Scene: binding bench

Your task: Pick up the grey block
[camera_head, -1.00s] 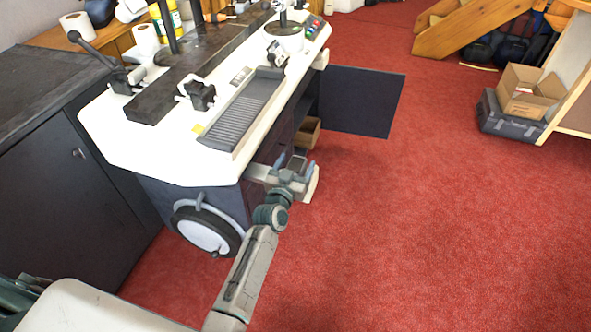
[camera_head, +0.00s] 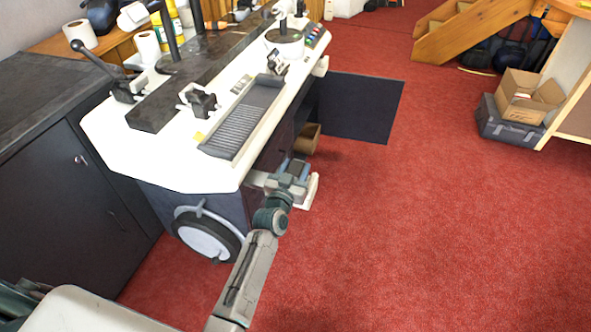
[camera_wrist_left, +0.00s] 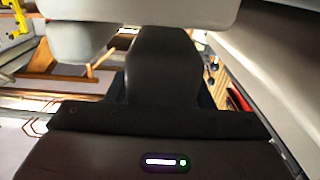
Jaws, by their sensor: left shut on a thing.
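My left gripper (camera_head: 293,172) is at the near right corner of the white-topped bench, beside its dark side and below the top's edge. My right gripper is not in view.
The white bench (camera_head: 165,165) carries a grey ribbed tray (camera_head: 240,122) and black clamps. A brown open drawer or box (camera_head: 307,138) and a dark open panel (camera_head: 360,108) stand behind my gripper. A handwheel (camera_head: 208,236) is to its left.

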